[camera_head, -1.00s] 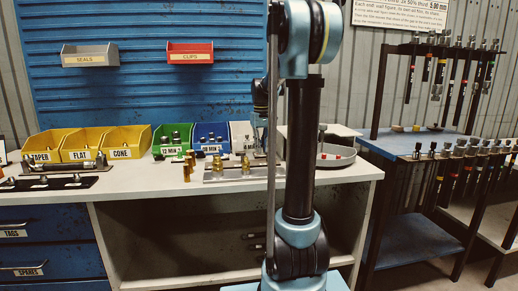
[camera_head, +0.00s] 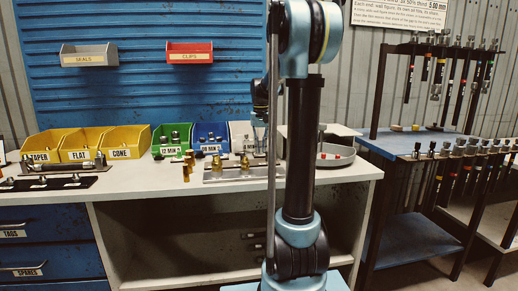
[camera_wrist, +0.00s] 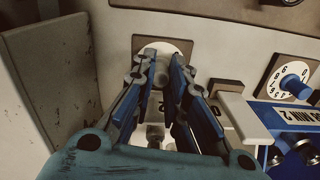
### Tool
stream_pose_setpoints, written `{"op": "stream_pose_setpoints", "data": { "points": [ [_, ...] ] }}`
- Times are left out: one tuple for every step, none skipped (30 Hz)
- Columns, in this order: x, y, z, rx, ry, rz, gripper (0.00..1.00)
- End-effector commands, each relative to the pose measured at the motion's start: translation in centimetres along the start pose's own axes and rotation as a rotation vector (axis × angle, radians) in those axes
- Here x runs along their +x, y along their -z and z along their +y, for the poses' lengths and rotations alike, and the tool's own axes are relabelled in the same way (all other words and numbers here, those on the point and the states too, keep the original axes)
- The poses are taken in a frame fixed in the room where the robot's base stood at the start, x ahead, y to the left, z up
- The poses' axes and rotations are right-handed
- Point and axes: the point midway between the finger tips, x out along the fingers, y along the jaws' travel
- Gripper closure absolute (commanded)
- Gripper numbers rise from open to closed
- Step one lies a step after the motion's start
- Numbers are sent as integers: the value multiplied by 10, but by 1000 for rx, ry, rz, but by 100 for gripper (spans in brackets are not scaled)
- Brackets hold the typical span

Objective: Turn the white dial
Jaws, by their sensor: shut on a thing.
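In the wrist view, a white dial (camera_wrist: 178,45) on a square brown plate lies at the top centre, just beyond my fingertips. My gripper (camera_wrist: 158,75) has its two fingers closed around the middle of this dial, on its knob. The fingers hide most of the knob and the lower part of the dial face, so its setting cannot be read. In the head view my arm hides the gripper and the dial.
A second numbered dial with a blue knob (camera_wrist: 291,85) is at the right, by a blue bin (camera_wrist: 265,115). A pale grey block (camera_wrist: 50,85) stands left of my fingers. In the head view, brass fittings (camera_head: 189,158) stand on the bench (camera_head: 160,182).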

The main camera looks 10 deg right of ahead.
Motion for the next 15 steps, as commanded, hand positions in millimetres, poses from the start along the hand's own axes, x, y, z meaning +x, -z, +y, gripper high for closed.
{"op": "stream_pose_setpoints", "data": {
  "points": [
    [-1, 2, -1, 23, 1, 4, 100],
    [-1, 2, -1, 37, 1, 4, 100],
    [-1, 2, -1, 56, 1, 4, 100],
    [-1, 2, -1, 68, 1, 4, 100],
    [-1, 2, 0, 80, 1, 4, 100],
    [-1, 2, 0, 93, 1, 4, 100],
    [-1, 2, 0, 101, 1, 4, 100],
    [-1, 2, 0, 109, 1, 4, 100],
    [-1, 2, 0, 118, 1, 4, 100],
    [-1, 2, 0, 122, 1, 4, 100],
    [-1, 3, 0, 126, 2, 4, 100],
    [-1, 3, 0, 131, 2, 5, 100],
    [-1, 3, 0, 133, 2, 5, 100],
    [-1, 3, 0, 135, 2, 5, 100],
    [-1, 3, 0, 137, 2, 5, 100]
  ]
}}
